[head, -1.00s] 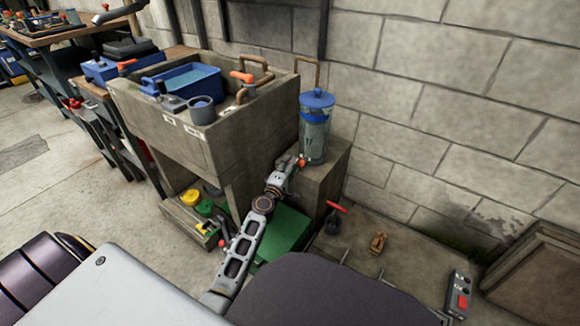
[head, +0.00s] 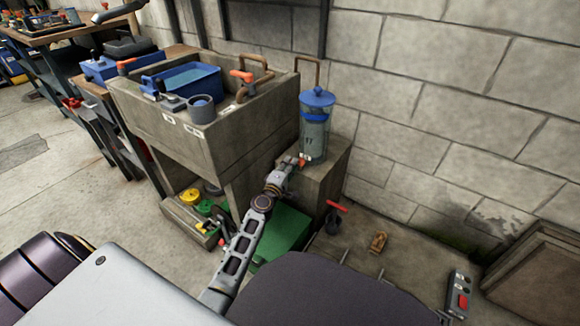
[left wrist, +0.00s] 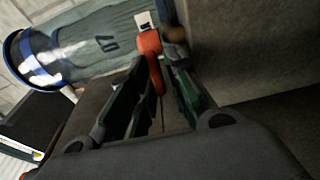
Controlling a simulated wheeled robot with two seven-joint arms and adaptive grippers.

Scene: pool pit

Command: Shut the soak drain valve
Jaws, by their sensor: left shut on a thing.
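A clear cylinder with a blue lid (head: 316,122) stands upright on a concrete block (head: 327,180) beside the sink. A small red-orange lever (left wrist: 150,44) is at the cylinder's base, next to a white tag. The cylinder lies sideways across the upper left of the left wrist view (left wrist: 95,45). My left gripper (head: 293,164) is at the base of the cylinder. In the left wrist view its fingers are shut on the red lever, whose lower part lies between them. The valve body behind the lever is mostly hidden. My right gripper is out of view.
A concrete sink (head: 165,120) holds a blue tub (head: 192,78) and an orange-handled tap (head: 243,78). A green box (head: 285,232) sits below my left arm. A red-handled fitting (head: 334,218) stands on the floor. A block wall is close behind the cylinder.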

